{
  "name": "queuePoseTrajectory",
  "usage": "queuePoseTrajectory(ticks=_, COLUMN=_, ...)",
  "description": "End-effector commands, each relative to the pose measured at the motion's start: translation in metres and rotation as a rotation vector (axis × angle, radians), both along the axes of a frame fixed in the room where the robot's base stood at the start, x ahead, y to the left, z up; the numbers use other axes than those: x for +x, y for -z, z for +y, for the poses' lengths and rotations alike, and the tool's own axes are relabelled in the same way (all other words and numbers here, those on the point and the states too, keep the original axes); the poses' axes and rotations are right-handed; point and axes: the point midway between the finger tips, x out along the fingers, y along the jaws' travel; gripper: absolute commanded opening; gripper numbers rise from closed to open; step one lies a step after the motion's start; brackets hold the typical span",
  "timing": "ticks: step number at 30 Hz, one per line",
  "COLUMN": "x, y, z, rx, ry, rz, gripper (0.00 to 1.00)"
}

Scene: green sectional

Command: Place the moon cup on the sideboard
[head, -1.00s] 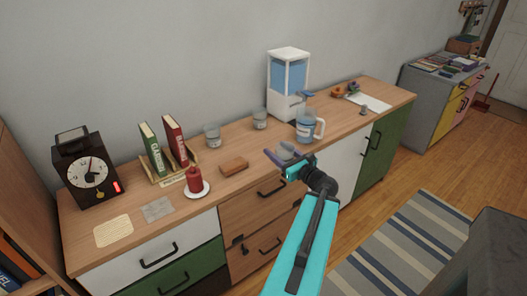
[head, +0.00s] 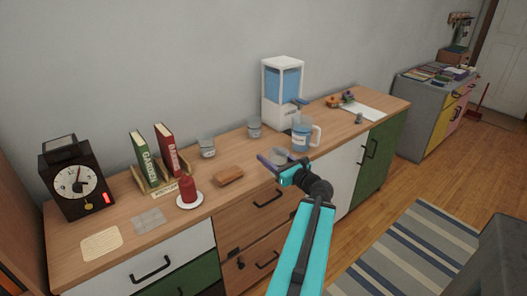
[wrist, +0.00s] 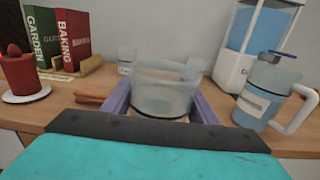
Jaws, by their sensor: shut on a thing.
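My gripper (head: 277,165) is shut on a clear, greyish glass cup (wrist: 165,88), taken to be the moon cup. The cup also shows in the head view (head: 280,155). It stands upright between the two purple fingers in the wrist view, with its lower part partly hidden by the gripper. No moon mark can be made out on it. The cup is at the front part of the wooden-topped sideboard (head: 235,204). I cannot tell whether its base touches the top.
A blue-filled pitcher (head: 303,136) stands close to the right, with a water dispenser (head: 283,93) behind. Two similar glasses (head: 207,148) (head: 254,128) stand farther back. A brown block (head: 229,176) lies left, beyond it a red candle (head: 188,188) on a saucer. Bare wood shows between them.

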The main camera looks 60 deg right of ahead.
Motion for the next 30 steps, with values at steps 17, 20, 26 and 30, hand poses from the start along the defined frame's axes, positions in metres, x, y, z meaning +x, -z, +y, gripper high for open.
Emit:
queuePoseTrajectory(ticks=17, x=0.019, y=0.0, z=-0.018, rx=0.001, ry=-0.001, rz=-0.001, gripper=0.31)
queuePoseTrajectory(ticks=20, x=0.026, y=0.001, z=-0.026, rx=0.001, ry=-0.001, rz=-0.001, gripper=0.31)
queuePoseTrajectory(ticks=26, x=0.043, y=0.004, z=-0.042, rx=0.001, ry=-0.001, rz=-0.001, gripper=0.31)
queuePoseTrajectory(ticks=30, x=0.054, y=0.005, z=-0.053, rx=0.001, ry=-0.001, rz=-0.001, gripper=0.31)
